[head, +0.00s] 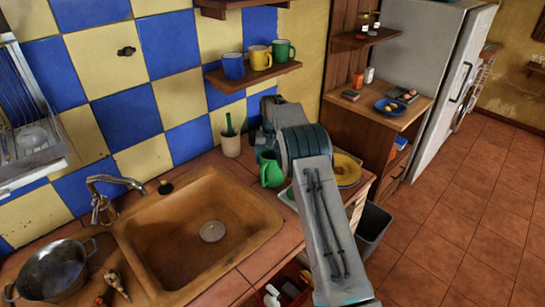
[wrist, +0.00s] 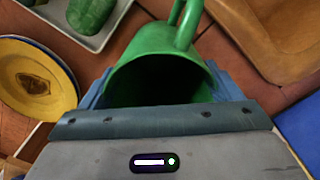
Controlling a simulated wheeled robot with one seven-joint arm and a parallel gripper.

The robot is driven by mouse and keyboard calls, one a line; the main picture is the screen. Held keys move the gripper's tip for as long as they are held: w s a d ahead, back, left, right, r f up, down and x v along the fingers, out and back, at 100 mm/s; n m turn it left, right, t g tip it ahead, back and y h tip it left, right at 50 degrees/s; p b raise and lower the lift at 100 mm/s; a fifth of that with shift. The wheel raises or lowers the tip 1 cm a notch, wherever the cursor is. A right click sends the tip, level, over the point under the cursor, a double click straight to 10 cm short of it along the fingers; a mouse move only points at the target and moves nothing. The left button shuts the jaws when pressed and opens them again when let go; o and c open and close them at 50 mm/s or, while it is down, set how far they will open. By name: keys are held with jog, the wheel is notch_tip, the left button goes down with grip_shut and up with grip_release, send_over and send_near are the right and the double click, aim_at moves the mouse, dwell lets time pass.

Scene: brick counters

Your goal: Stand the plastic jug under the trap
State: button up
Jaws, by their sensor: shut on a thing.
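The green plastic jug (head: 270,172) is at the counter just right of the sink, partly hidden by my arm in the head view. In the wrist view the jug (wrist: 150,72) has its open mouth facing the camera and its handle at the top. My gripper (wrist: 158,97) is shut on the jug, with blue fingers at both sides. In the head view my gripper (head: 267,150) is mostly hidden behind my wrist. I cannot tell whether the jug touches the counter. The trap is not in view.
The brown sink (head: 195,235) is left of the jug. A yellow plate (head: 347,170) and a white tray (wrist: 60,18) with green items lie close by. A cup (head: 231,145) stands behind. Below the counter front are a red crate (head: 290,280) and a grey bin (head: 374,225). Open floor lies right.

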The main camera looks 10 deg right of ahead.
jog(key=o, duration=1.2)
jog(key=shift+f, duration=0.1)
